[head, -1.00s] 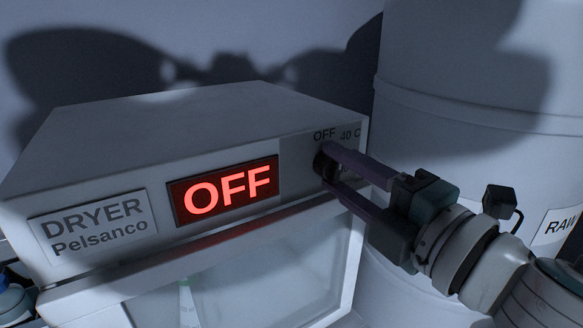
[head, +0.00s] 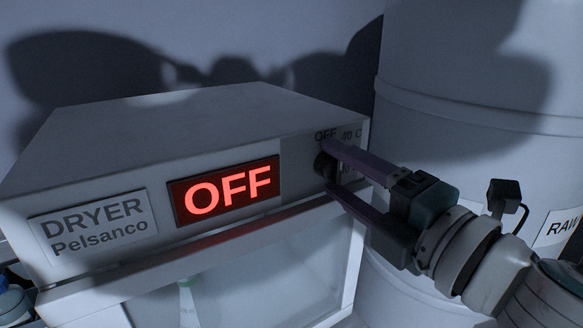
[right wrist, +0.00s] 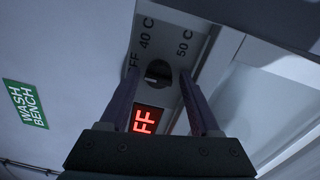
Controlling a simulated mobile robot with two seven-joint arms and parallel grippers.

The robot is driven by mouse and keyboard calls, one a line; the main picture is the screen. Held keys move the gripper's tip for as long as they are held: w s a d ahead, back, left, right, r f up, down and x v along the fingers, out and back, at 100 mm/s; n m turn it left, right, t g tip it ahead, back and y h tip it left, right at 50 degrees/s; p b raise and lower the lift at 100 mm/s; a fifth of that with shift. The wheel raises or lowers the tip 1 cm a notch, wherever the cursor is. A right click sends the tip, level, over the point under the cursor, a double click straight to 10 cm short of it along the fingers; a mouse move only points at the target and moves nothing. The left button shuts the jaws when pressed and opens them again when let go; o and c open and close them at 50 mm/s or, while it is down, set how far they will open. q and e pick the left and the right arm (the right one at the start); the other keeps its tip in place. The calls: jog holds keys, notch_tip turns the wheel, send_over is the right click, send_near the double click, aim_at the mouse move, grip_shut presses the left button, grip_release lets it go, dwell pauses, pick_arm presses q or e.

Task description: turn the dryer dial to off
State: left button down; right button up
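The dryer (head: 215,115) is a pale box with a nameplate and a red display (head: 228,192) that reads OFF. Its dark round dial (head: 322,165) is at the right of the front panel, below the OFF and 40 C labels. In the right wrist view the dial (right wrist: 158,72) sits between the labels OFF, 40 C and 50 C, with a light mark low on its left. My right gripper (head: 332,167) is open, its two purple fingers spread either side of the dial; in the right wrist view, gaps show between fingers (right wrist: 161,78) and dial. My left gripper is out of view.
A large white drum (head: 480,105) with a RAW label stands right of the dryer, close to my right arm. A glass-fronted door (head: 270,265) is below the panel. A green WASH BENCH sign (right wrist: 26,103) shows in the right wrist view.

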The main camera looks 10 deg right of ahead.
jog(key=shift+o, duration=0.4)
jog(key=shift+s+d, duration=0.15)
jog(key=shift+s, duration=0.2)
jog(key=b+v, duration=0.2)
jog(key=v, duration=0.7)
jog(key=shift+b, duration=0.35)
jog(key=shift+d, duration=0.1)
